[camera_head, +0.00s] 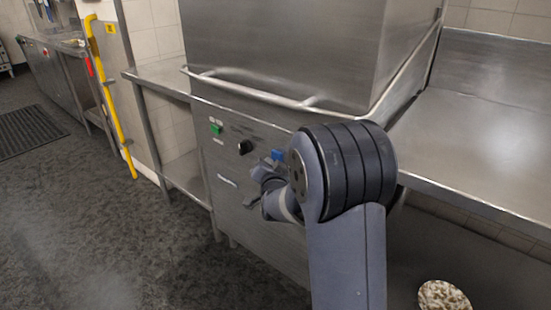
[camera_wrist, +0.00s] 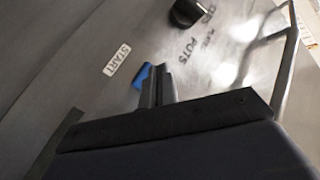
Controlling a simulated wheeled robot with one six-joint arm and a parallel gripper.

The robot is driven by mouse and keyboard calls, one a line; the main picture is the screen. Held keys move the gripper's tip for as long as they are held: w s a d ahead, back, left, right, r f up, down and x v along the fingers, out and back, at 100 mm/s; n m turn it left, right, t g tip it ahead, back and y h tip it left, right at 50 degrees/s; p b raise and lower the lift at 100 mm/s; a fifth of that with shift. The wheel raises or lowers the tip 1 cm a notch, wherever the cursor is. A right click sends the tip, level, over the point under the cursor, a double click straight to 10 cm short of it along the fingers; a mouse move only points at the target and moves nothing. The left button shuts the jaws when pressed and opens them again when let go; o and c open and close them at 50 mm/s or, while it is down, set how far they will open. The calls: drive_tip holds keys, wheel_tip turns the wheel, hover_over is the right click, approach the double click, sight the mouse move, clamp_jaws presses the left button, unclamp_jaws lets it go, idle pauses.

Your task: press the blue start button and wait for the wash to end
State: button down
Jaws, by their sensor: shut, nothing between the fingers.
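The dishwasher (camera_head: 265,225) is a steel hood machine with its hood (camera_head: 280,50) down and a long handle bar across the front. The blue start button (camera_head: 278,154) is on its front panel, right of a black knob (camera_head: 245,147) and a green switch (camera_head: 215,128). In the wrist view the blue button (camera_wrist: 142,76) lies beside the START label (camera_wrist: 117,60), partly hidden by my fingers. My gripper (camera_wrist: 157,72) is shut and empty, its tips very close to the button. I cannot tell whether they touch. In the head view my arm hides much of the gripper.
A steel side table (camera_head: 490,120) joins the machine on the right, and another steel table (camera_head: 165,80) is on the left. A yellow pole (camera_head: 112,100) stands by the wall. A dark mat (camera_head: 28,130) lies on the floor. The floor at left is open.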

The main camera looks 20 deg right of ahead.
drive_tip(key=shift+w+d, duration=0.1)
drive_tip(key=shift+d, duration=0.05)
drive_tip(key=shift+w+d+b, duration=0.15)
drive_tip(key=shift+d+b, duration=0.05)
drive_tip(key=shift+b, duration=0.25)
drive_tip(key=shift+w+d+b, duration=0.3)
drive_tip(key=shift+d+b, duration=0.05)
drive_tip(key=shift+d, duration=0.05)
idle(0.8)
idle(0.4)
drive_tip(key=shift+s+a, duration=0.55)
drive_tip(key=shift+a, duration=0.2)
drive_tip(key=shift+s+a, duration=0.75)
drive_tip(key=shift+a, duration=0.3)
drive_tip(key=shift+s+a, duration=0.7)
drive_tip(key=shift+a, duration=0.3)
drive_tip(key=shift+d, duration=0.1)
